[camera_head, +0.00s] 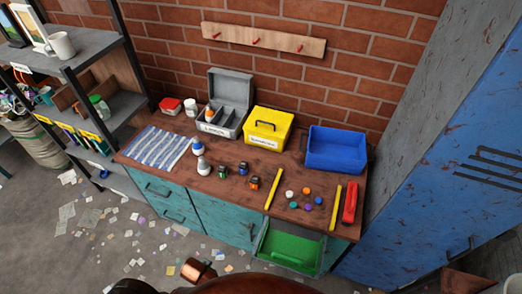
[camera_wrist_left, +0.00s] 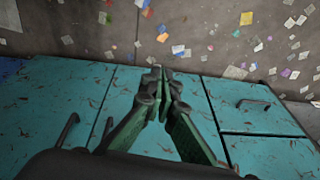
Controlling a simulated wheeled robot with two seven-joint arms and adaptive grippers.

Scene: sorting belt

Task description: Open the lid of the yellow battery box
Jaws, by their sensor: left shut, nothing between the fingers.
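The yellow battery box (camera_head: 265,138) stands on the wooden bench top (camera_head: 215,185) near the brick wall, right of the middle. Its yellow lid (camera_head: 268,117) is down and carries a dark handle. A white label is on its front. In the left wrist view my left gripper (camera_wrist_left: 160,72) is shut and empty, with the teal cabinet front (camera_wrist_left: 140,130) behind it and no box in sight. The head view does not show the left gripper clearly. My right gripper is not in view.
A grey box (camera_head: 228,88) with its lid up stands left of the yellow box, and a blue bin (camera_head: 335,150) stands right of it. Bottles, small batteries, caps and yellow strips lie in front. A green drawer (camera_head: 290,250) is open below. A blue locker (camera_head: 450,160) bounds the right.

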